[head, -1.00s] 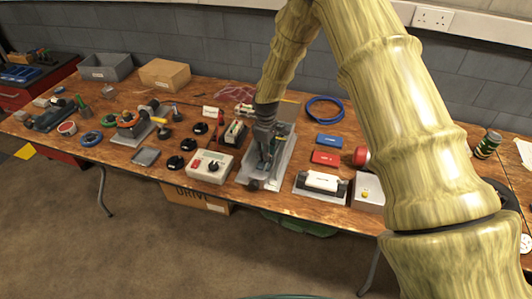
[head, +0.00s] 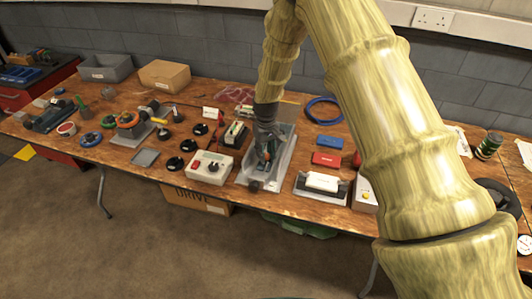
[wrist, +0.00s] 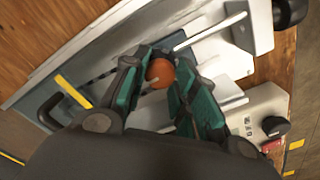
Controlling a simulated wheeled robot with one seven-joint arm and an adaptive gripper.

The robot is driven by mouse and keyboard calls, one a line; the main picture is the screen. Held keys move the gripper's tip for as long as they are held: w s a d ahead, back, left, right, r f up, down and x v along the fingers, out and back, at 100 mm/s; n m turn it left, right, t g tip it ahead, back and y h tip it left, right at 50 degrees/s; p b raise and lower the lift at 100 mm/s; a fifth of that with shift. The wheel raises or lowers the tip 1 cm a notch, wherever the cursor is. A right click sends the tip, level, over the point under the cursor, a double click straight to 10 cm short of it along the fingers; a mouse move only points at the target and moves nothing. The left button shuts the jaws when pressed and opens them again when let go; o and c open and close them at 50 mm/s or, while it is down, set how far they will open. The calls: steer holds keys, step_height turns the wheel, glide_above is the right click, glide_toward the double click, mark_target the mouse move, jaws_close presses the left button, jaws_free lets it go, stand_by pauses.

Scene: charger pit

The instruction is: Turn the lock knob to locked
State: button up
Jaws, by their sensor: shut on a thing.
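An orange-brown round knob (wrist: 160,73) sits between my fingertips in the wrist view. I take it to be the lock knob; a thin pale bar shows by its lower edge, and the fingers hide its sides. My gripper (wrist: 162,66) has teal-lined fingers shut on this knob, one on each side. In the head view my gripper (head: 267,152) points down into the grey tray-like fixture (head: 283,170) near the middle of the bench. The knob is too small and too covered there to tell its turn. No lock marking is readable.
A white control box (head: 208,167) with a red switch and a black knob stands just left of the fixture. A black bent handle (wrist: 65,107) and a pale rod (wrist: 210,32) lie close around the gripper. Red (head: 327,159) and blue (head: 330,142) blocks lie to the right.

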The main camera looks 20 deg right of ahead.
mark_target(266, 155)
steer(key=shift+w, duration=0.1)
stand_by(0.3)
steer(key=o, duration=1.1)
steer(key=shift+c, duration=0.2)
steer(key=shift+r, duration=0.1)
step_height(266, 155, up, 12)
